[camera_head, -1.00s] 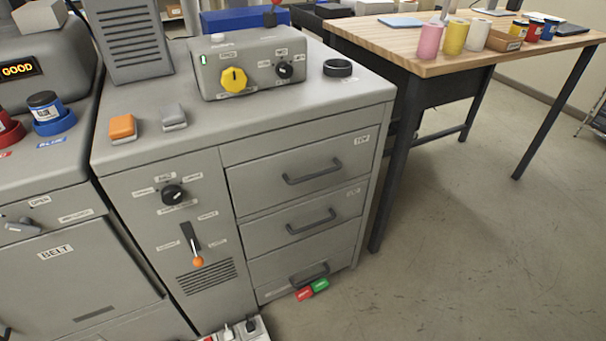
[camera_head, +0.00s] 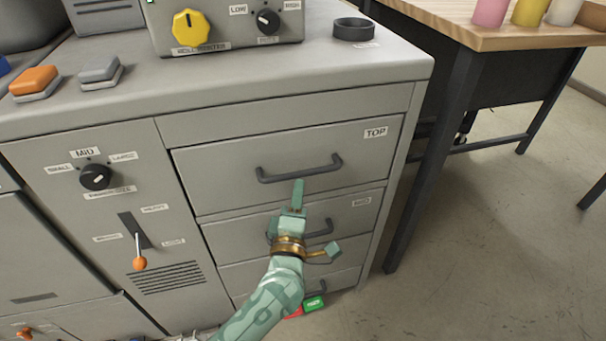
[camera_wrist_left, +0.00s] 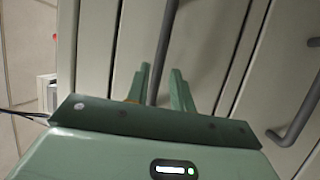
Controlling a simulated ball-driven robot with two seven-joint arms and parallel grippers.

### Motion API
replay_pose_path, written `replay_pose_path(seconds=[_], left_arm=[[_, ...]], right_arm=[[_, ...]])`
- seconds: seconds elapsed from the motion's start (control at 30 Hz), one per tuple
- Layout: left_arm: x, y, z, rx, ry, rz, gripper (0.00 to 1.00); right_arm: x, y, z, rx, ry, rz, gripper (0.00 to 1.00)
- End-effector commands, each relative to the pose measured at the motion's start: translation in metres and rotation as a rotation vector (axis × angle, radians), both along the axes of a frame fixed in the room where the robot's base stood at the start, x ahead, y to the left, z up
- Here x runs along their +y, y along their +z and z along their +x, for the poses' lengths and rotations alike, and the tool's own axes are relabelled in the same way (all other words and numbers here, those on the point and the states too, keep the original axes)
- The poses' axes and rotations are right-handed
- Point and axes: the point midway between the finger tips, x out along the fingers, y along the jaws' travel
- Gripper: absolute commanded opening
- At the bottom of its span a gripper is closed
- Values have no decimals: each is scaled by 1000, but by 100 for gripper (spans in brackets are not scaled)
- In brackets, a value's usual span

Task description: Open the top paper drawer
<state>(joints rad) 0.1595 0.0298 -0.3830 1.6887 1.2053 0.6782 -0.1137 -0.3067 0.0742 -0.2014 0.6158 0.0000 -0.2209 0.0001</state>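The top paper drawer (camera_head: 230,165) is grey, labelled TOP, and looks shut flush in the cabinet. Its dark bar handle (camera_head: 325,168) runs across its front. My left gripper (camera_head: 298,184) is mint green, with its fingertips just below the middle of that handle in the head view. In the left wrist view, the two fingers (camera_wrist_left: 161,88) stand apart with a dark handle bar (camera_wrist_left: 166,45) between them. Small gaps show on both sides of the bar, so the gripper is open around or in front of it. My right gripper is not in view.
The MID drawer (camera_head: 230,235) and a lower drawer sit below, partly hidden by my left arm. The MID handle also shows in the left wrist view (camera_wrist_left: 297,122). A wooden table (camera_head: 480,35) stands at the right. The floor (camera_head: 480,250) right of the cabinet is clear.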

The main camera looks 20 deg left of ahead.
Motion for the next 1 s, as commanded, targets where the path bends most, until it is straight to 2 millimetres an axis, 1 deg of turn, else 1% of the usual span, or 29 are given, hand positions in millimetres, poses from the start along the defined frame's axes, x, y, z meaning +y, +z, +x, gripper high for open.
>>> replay_pose_path(seconds=[0.03, 0.1, 0.2, 0.33, 0.47, 0.67, 0.7, 0.77, 0.8, 1.0], left_arm=[[3, 0, 12, -1, 2, -1, 23], [5, 2, 26, 0, 1, 0, 23], [8, 5, 43, 0, 0, 1, 23], [11, 8, 56, 1, 0, 0, 23], [12, 10, 61, 1, 0, 2, 23], [12, 10, 61, 1, 0, 2, 23], [12, 10, 61, 1, 0, 2, 21], [12, 10, 61, 1, 0, 2, 4], [12, 10, 61, 1, 0, 2, 0], [12, 10, 60, 2, 0, 1, 0]], right_arm=[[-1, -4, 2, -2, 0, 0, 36], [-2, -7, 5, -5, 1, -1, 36], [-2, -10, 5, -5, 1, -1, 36], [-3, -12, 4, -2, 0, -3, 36], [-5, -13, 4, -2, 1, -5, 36], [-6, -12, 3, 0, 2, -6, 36], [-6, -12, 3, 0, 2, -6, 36], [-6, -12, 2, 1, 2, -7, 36], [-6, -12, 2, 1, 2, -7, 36], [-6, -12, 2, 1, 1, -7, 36]])
